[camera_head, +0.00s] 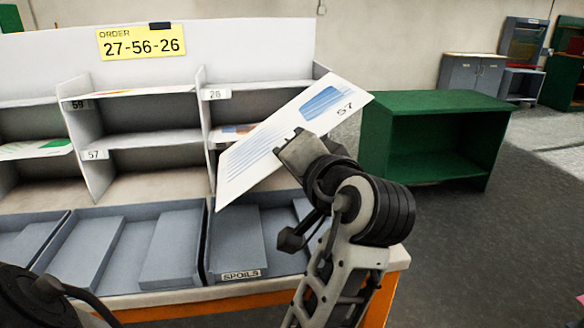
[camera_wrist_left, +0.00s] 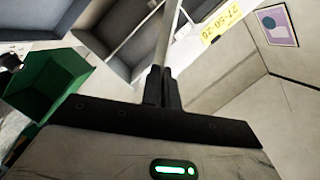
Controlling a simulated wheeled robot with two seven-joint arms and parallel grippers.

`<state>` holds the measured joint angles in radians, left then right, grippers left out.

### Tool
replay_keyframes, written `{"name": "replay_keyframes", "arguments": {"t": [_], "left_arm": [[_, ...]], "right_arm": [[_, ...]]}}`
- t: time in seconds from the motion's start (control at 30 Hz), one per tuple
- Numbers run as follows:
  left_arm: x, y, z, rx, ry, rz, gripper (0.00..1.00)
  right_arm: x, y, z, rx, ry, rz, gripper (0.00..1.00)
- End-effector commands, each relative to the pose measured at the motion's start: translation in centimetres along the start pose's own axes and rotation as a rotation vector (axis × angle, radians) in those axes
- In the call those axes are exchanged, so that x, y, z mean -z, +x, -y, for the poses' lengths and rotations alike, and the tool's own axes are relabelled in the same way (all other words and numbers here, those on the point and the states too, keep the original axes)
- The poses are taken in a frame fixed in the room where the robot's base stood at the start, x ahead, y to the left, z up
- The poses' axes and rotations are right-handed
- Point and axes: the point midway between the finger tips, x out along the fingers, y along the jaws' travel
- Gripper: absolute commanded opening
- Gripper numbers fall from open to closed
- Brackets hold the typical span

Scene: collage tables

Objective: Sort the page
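A white page (camera_head: 260,145) with a blue block, blue lines and "57" is held up at a tilt in front of the rack's right side. My left gripper (camera_head: 292,143) is shut on its lower edge. In the left wrist view the fingers (camera_wrist_left: 163,85) pinch a thin sheet (camera_wrist_left: 170,35) seen edge-on. The rack (camera_head: 140,137) has labelled slots, one reading "57" (camera_head: 94,155) and one "26" (camera_head: 215,94). Other pages lie in slots: one with green (camera_head: 35,149), one with orange and red (camera_head: 140,92), one partly hidden behind the held page (camera_head: 232,131). My right gripper is not in view.
A yellow sign (camera_head: 141,41) reads "ORDER 27-56-26". Grey trays (camera_head: 130,210) stand before the rack; the right one is labelled "SPOILS" (camera_head: 241,274). A green cabinet (camera_head: 430,107) stands right of the table, with open floor beyond.

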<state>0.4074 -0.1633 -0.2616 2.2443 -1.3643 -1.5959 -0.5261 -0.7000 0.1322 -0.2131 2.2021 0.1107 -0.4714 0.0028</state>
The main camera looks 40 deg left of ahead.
Motion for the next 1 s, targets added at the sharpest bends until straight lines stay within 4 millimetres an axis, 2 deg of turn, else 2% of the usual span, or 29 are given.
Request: {"name": "replay_keyframes", "arguments": {"t": [0.03,0.1,0.4,0.47,0.63,0.73,1.0], "left_arm": [[-0.2,0.0,-0.2,-0.025,-0.085,0.0,0.0],[-0.1,0.0,-0.1,-0.042,-0.152,0.0,0.0],[0.0,0.0,0.0,-0.055,-0.201,-0.001,0.0],[-0.1,0.0,-0.2,-0.083,-0.296,-0.002,0.0],[-0.3,0.0,-0.4,-0.205,-0.729,0.001,0.0],[-0.1,0.1,0.0,-0.239,-0.873,-0.002,0.0],[0.0,0.0,0.1,-0.253,-0.926,-0.002,0.0]], "right_arm": [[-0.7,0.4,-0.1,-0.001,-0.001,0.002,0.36],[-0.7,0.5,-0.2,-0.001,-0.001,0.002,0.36],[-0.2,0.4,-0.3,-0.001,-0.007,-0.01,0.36],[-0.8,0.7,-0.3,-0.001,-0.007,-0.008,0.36],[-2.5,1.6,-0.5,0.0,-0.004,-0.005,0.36],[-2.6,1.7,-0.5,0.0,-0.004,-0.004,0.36],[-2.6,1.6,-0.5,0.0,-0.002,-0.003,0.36]]}}
